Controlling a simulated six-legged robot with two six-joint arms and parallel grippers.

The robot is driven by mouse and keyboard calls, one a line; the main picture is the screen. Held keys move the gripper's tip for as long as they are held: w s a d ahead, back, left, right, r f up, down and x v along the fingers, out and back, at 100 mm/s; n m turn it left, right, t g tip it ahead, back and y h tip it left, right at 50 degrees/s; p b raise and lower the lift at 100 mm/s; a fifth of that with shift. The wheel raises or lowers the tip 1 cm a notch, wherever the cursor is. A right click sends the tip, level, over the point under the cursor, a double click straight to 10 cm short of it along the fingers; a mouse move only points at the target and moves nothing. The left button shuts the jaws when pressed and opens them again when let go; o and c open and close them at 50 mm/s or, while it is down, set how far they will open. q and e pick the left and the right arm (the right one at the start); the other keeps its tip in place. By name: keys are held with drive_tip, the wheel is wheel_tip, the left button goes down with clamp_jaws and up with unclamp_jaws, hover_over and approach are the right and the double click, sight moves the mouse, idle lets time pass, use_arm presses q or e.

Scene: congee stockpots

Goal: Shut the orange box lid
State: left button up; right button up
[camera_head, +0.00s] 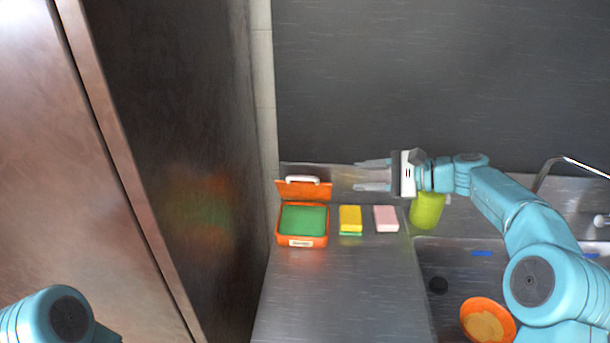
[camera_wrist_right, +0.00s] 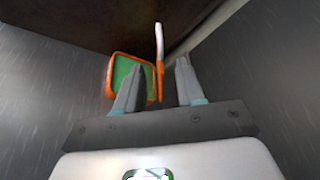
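The orange box (camera_head: 303,242) stands on the steel counter at the back left, with a green filling (camera_head: 303,220) inside. Its orange lid (camera_head: 304,189) stands open, upright at the back edge, with a white handle (camera_head: 302,179) on top. My right gripper (camera_head: 372,175) points left toward the lid, a short gap away, its two fingers apart and nothing between them. In the right wrist view, the box (camera_wrist_right: 108,77) and lid edge (camera_wrist_right: 159,68) show beyond the open fingers (camera_wrist_right: 157,80). My left gripper is out of view; only part of my left arm shows at the lower left.
A yellow and green sponge (camera_head: 350,219) and a pink block (camera_head: 386,218) lie right of the box. A yellow-green bottle (camera_head: 427,210) stands behind the sink (camera_head: 450,262), which holds an orange bowl (camera_head: 487,320). A tall dark panel (camera_head: 185,150) rises at the left. The front counter (camera_head: 340,300) is clear.

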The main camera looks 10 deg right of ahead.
sight(309, 178)
drive_tip(key=p+x, duration=0.3)
drive_tip(key=x, duration=1.1)
drive_tip(key=shift+s+a, duration=0.1)
drive_tip(key=shift+a, duration=0.05)
drive_tip(key=shift+w+a+f, duration=0.15)
drive_tip(key=shift+w+a, duration=0.1)
drive_tip(key=shift+s, duration=0.1)
clamp_jaws()
